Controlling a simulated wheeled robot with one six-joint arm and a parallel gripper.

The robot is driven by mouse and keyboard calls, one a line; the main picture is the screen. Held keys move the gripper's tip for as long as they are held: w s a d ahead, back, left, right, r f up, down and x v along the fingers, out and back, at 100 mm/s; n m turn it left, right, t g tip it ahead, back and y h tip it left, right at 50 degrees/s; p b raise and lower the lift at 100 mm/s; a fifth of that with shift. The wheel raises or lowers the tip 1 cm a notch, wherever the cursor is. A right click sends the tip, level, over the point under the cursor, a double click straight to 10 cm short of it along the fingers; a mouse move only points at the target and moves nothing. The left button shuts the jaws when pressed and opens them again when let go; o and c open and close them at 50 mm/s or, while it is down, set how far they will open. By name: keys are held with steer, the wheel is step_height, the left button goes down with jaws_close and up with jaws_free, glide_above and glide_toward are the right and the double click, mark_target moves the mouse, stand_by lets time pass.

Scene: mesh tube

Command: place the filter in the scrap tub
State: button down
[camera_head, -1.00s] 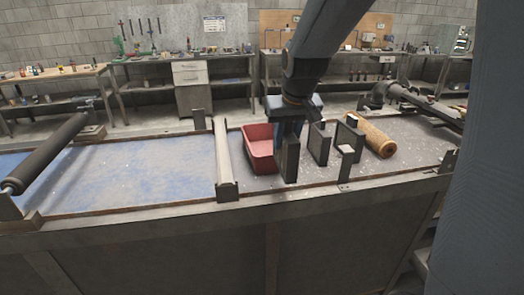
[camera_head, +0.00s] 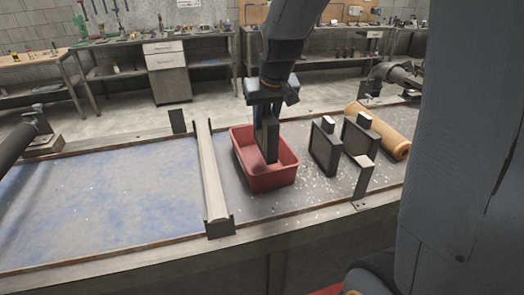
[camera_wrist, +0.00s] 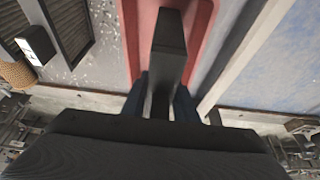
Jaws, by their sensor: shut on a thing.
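My gripper (camera_head: 268,112) is shut on a dark, flat, rectangular filter (camera_head: 268,140), which hangs upright below the jaws. In the head view the filter's lower part is within the outline of the red scrap tub (camera_head: 267,182). I cannot tell whether it touches the tub's floor. In the wrist view the filter (camera_wrist: 168,48) stands out between the two dark blue fingers (camera_wrist: 162,98), with the red tub (camera_wrist: 203,25) around and behind it.
Two similar dark framed panels (camera_head: 325,148) (camera_head: 360,138) stand just right of the tub, with a tan roll (camera_head: 384,130) beyond. A pale metal bar (camera_head: 212,170) crosses the bench left of the tub. The blue bench surface (camera_head: 100,205) farther left is clear.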

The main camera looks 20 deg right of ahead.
mark_target(271, 120)
steer(key=shift+f+p, duration=1)
steer(key=shift+f, duration=3.05)
steer(key=shift+f, duration=0.15)
steer(key=c, duration=1.4)
jaws_free()
steer(key=shift+s+r, duration=0.1)
steer(key=shift+r, duration=0.25)
steer(key=b+v, duration=0.3)
steer(key=v, duration=0.8)
steer(key=shift+r, duration=0.1)
steer(key=s+f+g, duration=0.2)
steer(key=s+f, duration=0.8)
steer(key=s, duration=0.3)
steer(key=shift+s+a+f+g, duration=0.15)
steer(key=shift+s+f+g, duration=0.05)
steer(key=shift+s+g, duration=0.2)
